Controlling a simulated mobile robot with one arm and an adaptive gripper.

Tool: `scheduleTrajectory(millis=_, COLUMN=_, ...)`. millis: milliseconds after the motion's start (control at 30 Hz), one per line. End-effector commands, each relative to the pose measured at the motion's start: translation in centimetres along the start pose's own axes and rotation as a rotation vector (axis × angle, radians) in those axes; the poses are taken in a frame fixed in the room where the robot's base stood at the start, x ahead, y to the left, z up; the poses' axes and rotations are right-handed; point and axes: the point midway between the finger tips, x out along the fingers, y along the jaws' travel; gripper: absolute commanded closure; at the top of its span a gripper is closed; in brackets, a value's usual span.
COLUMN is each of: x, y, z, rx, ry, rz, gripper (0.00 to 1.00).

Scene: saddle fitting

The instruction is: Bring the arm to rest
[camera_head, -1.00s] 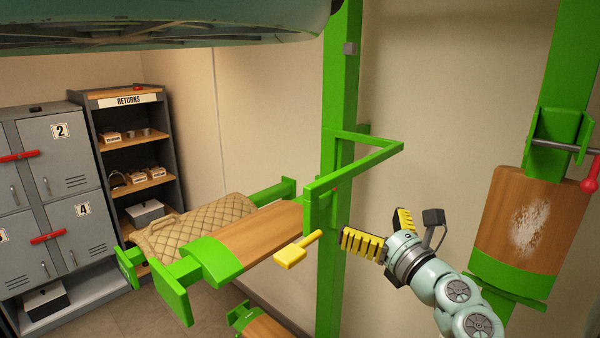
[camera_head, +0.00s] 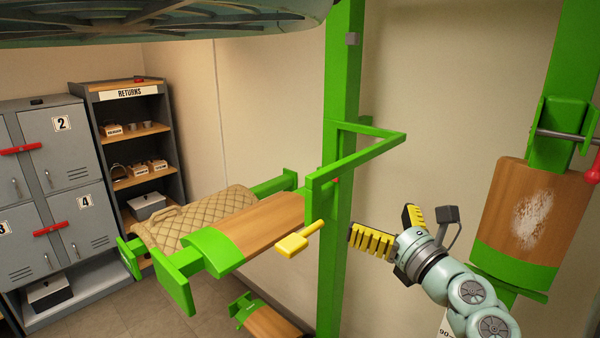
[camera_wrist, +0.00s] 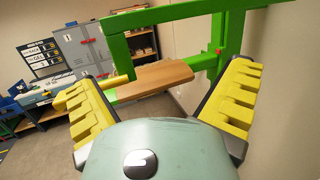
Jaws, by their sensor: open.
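My gripper (camera_head: 388,228) is open and empty in the head view, in front of the bare wall to the right of the green post (camera_head: 338,90). Its two yellow ribbed fingers stand apart. In the wrist view my gripper (camera_wrist: 167,102) shows the same wide gap, with nothing between the fingers. Through the gap a wooden saddle rack (camera_wrist: 155,80) with green frame parts shows beyond. In the head view the rack's wooden top (camera_head: 262,222) lies left of my gripper, with a yellow handle (camera_head: 297,241) at its near side.
A quilted pad (camera_head: 195,222) lies on the rack's far side. A green triangular arm (camera_head: 375,155) juts from the post above my gripper. A second wooden panel (camera_head: 530,215) hangs close at right. Grey lockers (camera_head: 60,190) and a RETURNS shelf (camera_head: 130,96) stand at left.

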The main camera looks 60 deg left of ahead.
Motion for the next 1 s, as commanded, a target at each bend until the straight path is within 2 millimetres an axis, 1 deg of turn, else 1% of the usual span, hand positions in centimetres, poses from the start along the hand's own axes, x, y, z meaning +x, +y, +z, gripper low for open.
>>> scheduleTrajectory(millis=33, x=-1.1, y=-0.2, z=-0.5, rx=-0.002, ry=0.003, rz=-0.007, gripper=0.00)
scheduleTrajectory(millis=200, x=-4.4, y=-0.3, z=-0.6, rx=-0.003, ry=0.002, rz=-0.010, gripper=0.00)
scheduleTrajectory(millis=300, x=-5.9, y=-0.1, z=-0.5, rx=-0.003, ry=0.003, rz=-0.006, gripper=0.00)
scheduleTrajectory(millis=400, x=-6.8, y=-0.2, z=-0.2, rx=-0.003, ry=-0.001, rz=-0.007, gripper=0.00)
scheduleTrajectory(millis=600, x=-7.8, y=-0.1, z=-0.1, rx=0.000, ry=0.001, rz=-0.003, gripper=0.00)
scheduleTrajectory(millis=867, x=-7.9, y=0.0, z=0.0, rx=0.005, ry=-0.001, rz=0.001, gripper=0.00)
scheduleTrajectory(millis=933, x=-8.0, y=0.2, z=0.0, rx=0.039, ry=-0.010, rz=0.015, gripper=0.00)
scheduleTrajectory(millis=1000, x=-8.2, y=0.8, z=0.1, rx=0.125, ry=-0.038, rz=0.052, gripper=0.00)
